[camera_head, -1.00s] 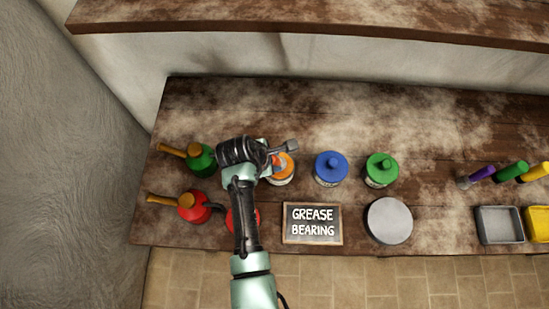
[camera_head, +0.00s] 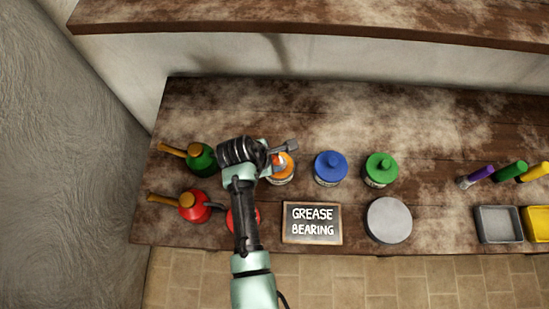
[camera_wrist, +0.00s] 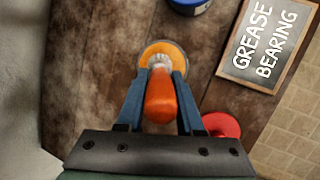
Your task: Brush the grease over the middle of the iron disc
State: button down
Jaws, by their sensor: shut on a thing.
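My gripper (camera_wrist: 159,84) is shut on a brush with an orange handle (camera_wrist: 160,102). The brush's pale bristle end points into or just over a round pot with an orange top (camera_wrist: 176,50); I cannot tell whether it touches. In the head view my gripper (camera_head: 284,150) hangs over this orange pot (camera_head: 283,177) and partly hides it. The grey iron disc (camera_head: 388,220) lies flat near the front edge, right of a sign reading "GREASE BEARING" (camera_head: 312,223). No coating shows on the disc.
A blue pot (camera_head: 331,168) and a green pot (camera_head: 381,169) stand right of the orange one. Oil cans, green (camera_head: 202,160) and red (camera_head: 194,206), stand left. A red thing (camera_head: 236,219) is partly hidden by my arm. Brushes (camera_head: 511,171) and trays (camera_head: 498,224) lie far right.

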aim_at(275, 161)
jog(key=shift+r+p, duration=3.55)
jog(key=shift+p, duration=0.2)
jog(key=shift+f, duration=0.1)
